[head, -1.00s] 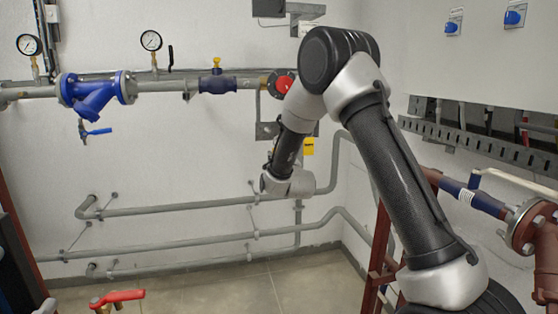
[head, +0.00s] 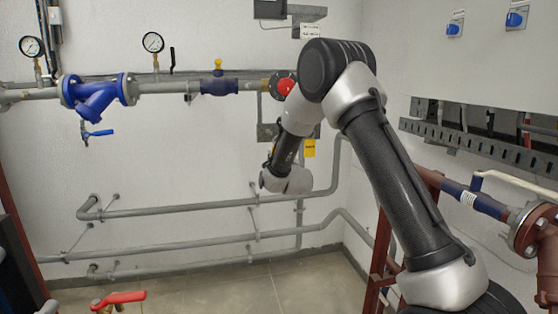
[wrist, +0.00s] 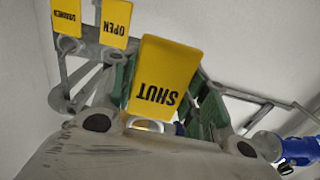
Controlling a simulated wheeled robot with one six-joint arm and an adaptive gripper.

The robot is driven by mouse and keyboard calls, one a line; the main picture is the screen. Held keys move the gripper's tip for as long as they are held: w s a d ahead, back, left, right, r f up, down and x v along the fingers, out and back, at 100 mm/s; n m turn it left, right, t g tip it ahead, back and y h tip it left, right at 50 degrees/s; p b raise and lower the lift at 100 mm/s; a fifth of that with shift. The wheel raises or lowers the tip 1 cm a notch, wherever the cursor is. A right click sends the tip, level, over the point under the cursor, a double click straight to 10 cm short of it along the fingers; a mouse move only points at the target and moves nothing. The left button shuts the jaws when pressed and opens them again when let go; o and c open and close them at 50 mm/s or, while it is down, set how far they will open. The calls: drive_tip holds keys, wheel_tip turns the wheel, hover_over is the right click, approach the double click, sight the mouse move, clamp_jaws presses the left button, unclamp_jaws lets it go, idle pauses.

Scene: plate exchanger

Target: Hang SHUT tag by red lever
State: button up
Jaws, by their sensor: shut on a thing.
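The yellow SHUT tag (wrist: 168,75) is in my gripper (wrist: 165,88) in the wrist view, its lettering upside down. The green-padded fingers are on either side of it and shut on it. The tag hides part of the grip. In the head view the gripper and held tag cannot be made out at the end of my arm. A red lever (head: 120,297) on a brass valve shows at the bottom left of the head view, well apart from my arm's end.
A yellow OPEN tag (wrist: 115,22) and another yellow tag (wrist: 67,17) hang at upper left in the wrist view. A yellow tag (head: 310,148) shows on the wall beside my arm. Grey pipes (head: 180,208) run along the wall. Floor (head: 215,290) right of the lever looks clear.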

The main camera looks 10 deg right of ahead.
drive_tip(key=w, duration=1.4)
drive_tip(key=shift+w, duration=0.4)
idle(2.8)
idle(0.3)
drive_tip(key=s, duration=0.8)
drive_tip(key=shift+r, duration=0.25)
idle(0.6)
drive_tip(key=shift+s, duration=0.1)
drive_tip(key=shift+r, duration=0.1)
drive_tip(key=s+d+f, duration=0.3)
drive_tip(key=s+f, duration=0.6)
drive_tip(key=s, duration=0.3)
drive_tip(key=s+d+f, duration=0.3)
drive_tip(key=s+f, duration=0.7)
drive_tip(key=s, duration=0.1)
drive_tip(key=shift+s+d, duration=0.15)
drive_tip(key=shift+s, duration=0.2)
